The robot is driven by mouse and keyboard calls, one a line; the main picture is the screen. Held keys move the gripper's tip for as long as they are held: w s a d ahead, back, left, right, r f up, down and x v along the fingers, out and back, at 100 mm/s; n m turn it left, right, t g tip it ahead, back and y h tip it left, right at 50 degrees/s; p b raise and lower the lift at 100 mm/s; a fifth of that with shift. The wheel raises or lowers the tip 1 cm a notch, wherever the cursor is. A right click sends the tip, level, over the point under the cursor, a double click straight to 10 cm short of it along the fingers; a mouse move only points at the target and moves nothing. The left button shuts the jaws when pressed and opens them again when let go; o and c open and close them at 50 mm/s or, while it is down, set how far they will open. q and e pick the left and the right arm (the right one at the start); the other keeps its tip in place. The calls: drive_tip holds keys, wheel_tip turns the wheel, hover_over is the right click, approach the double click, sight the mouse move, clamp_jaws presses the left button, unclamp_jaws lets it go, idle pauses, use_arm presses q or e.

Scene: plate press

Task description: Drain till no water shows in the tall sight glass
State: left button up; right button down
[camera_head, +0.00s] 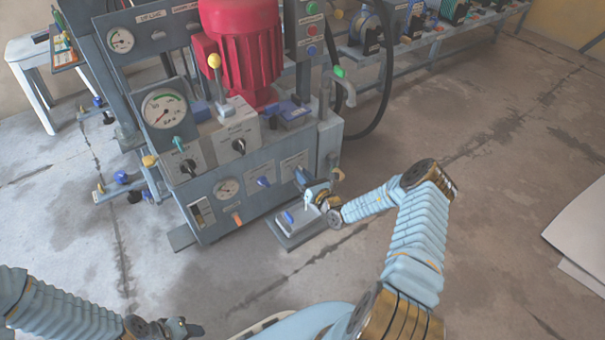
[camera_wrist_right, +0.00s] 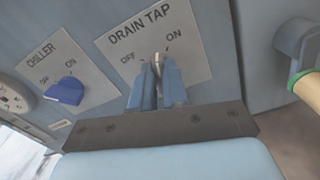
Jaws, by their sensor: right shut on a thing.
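My right gripper (camera_head: 310,192) is at the right end of the machine's lower front panel. In the right wrist view its two blue-grey fingers (camera_wrist_right: 157,84) are shut on the drain tap knob (camera_wrist_right: 157,62), below the "DRAIN TAP" label (camera_wrist_right: 140,30). The knob shows only as a narrow strip between the fingers, pointing up between the OFF and ON marks. The likely sight glass (camera_head: 202,212) is a small framed window at the panel's lower left; its water level is too small to read. My left gripper (camera_head: 175,328) is at the bottom edge, away from the machine; its jaws are unclear.
A blue chiller knob (camera_wrist_right: 65,90) sits left of the drain tap; it also shows in the head view (camera_head: 263,182). A low grey tray (camera_head: 290,240) stands on the floor below my right gripper. A pipe (camera_head: 328,120) runs down the machine's right side.

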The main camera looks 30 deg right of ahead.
drive_tip(key=m, duration=0.5)
drive_tip(key=shift+d+f+m+p, duration=0.1)
drive_tip(key=shift+f+m+p, duration=0.05)
drive_tip(key=shift+m+p, duration=0.25)
idle(0.4)
drive_tip(key=c, duration=1.1)
unclamp_jaws()
drive_tip(key=shift+c, duration=0.2)
drive_tip(key=s+d+p, duration=0.1)
drive_tip(key=s+p, duration=0.1)
drive_tip(key=s, duration=1.1)
drive_tip(key=shift+s, duration=0.4)
